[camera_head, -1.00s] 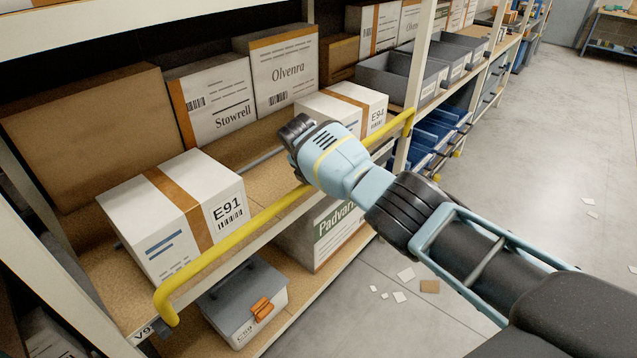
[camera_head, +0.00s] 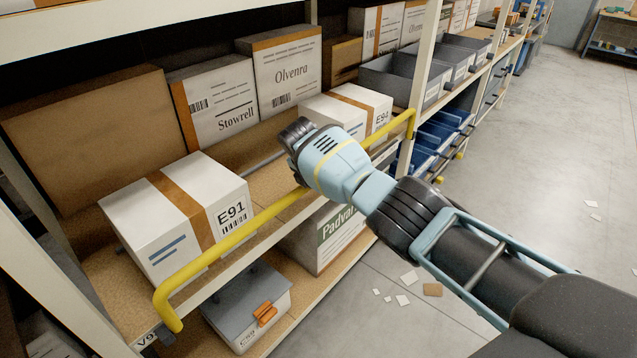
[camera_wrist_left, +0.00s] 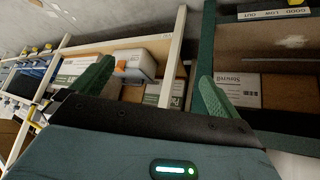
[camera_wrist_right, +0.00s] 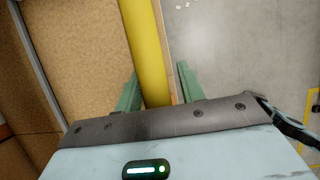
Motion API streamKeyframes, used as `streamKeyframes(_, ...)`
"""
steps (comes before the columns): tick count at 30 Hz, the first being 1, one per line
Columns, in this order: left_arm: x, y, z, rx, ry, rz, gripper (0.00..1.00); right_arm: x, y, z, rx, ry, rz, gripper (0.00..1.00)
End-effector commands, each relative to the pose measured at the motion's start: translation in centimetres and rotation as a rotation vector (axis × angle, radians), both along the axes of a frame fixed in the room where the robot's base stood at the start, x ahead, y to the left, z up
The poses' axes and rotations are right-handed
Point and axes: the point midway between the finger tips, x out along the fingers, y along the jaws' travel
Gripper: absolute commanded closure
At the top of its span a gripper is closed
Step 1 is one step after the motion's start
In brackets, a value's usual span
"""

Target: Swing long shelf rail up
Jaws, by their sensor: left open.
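The long shelf rail (camera_head: 222,248) is a yellow bar with bent ends along the front of the middle shelf, low in front of the white boxes. It also crosses the right wrist view (camera_wrist_right: 147,45). My right gripper (camera_head: 293,165) is over the middle of the rail, its fingers hidden in the head view. In the right wrist view its green fingers (camera_wrist_right: 160,82) are close together on both sides of the rail, and it appears shut on it. My left gripper (camera_wrist_left: 152,82) is open with nothing between its fingers. It is outside the head view.
White box E91 (camera_head: 150,220) and box E94 (camera_head: 362,100) stand behind the rail. A grey case (camera_head: 235,300) and the Padvar box (camera_head: 325,240) are on the lower shelf. A white upright (camera_head: 420,75) stands by the rail's far end. Paper scraps (camera_head: 403,300) lie on the aisle floor.

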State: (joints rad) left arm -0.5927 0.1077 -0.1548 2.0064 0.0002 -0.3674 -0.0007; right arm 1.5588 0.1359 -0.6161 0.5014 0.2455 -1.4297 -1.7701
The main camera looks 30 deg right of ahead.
Motion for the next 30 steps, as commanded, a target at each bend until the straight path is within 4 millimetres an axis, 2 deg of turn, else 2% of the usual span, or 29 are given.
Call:
streamKeyframes(11,-0.4,0.0,0.2,0.0,0.005,0.0,0.0,0.1,-0.1,0.7,-0.003,-0.005,-0.001,0.55)
streamKeyframes(22,1.6,0.1,3.0,-0.001,-0.049,0.002,0.0,-0.9,1.7,6.1,-0.001,-0.012,0.0,0.55)
streamKeyframes(30,1.6,0.2,3.1,0.003,-0.049,0.0,0.0,-1.4,2.5,7.6,-0.002,-0.004,0.0,0.55)
